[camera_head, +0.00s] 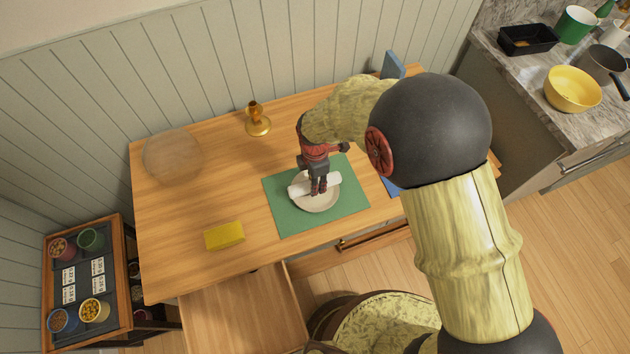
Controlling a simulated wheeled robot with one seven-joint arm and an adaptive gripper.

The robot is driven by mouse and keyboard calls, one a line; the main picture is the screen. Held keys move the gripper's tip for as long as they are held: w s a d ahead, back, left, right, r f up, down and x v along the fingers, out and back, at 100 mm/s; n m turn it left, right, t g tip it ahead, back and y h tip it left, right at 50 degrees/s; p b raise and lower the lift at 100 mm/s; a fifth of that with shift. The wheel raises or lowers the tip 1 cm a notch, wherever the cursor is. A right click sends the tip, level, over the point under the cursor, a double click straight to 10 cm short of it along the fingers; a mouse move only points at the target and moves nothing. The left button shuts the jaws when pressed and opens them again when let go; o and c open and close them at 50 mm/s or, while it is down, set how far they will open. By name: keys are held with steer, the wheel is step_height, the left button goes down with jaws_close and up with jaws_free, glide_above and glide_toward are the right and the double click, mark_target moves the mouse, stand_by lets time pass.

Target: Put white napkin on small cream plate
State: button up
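A rolled white napkin (298,189) lies across a small cream plate (318,204), with its left end reaching to the plate's rim. The plate sits on a green placemat (285,217) on the wooden table. My gripper (319,190) points down over the plate, with its dark fingers at the middle of the napkin. The fingers cover part of the napkin. I cannot tell whether they are closed on it or only around it.
A yellow block (224,236), an amber candlestick (257,121) and a clear round bowl (172,157) stand on the table (185,215). The left half of the tabletop is mostly clear. A counter with a yellow bowl (572,90) is at the right.

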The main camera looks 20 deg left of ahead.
steer(key=shift+f+b, duration=0.3)
steer(key=shift+f, duration=0.2)
steer(key=shift+f, duration=0.15)
steer(key=o, duration=1.1)
step_height(320, 180, up, 13)
steer(key=shift+r+p, duration=0.15)
steer(key=shift+p, duration=0.8)
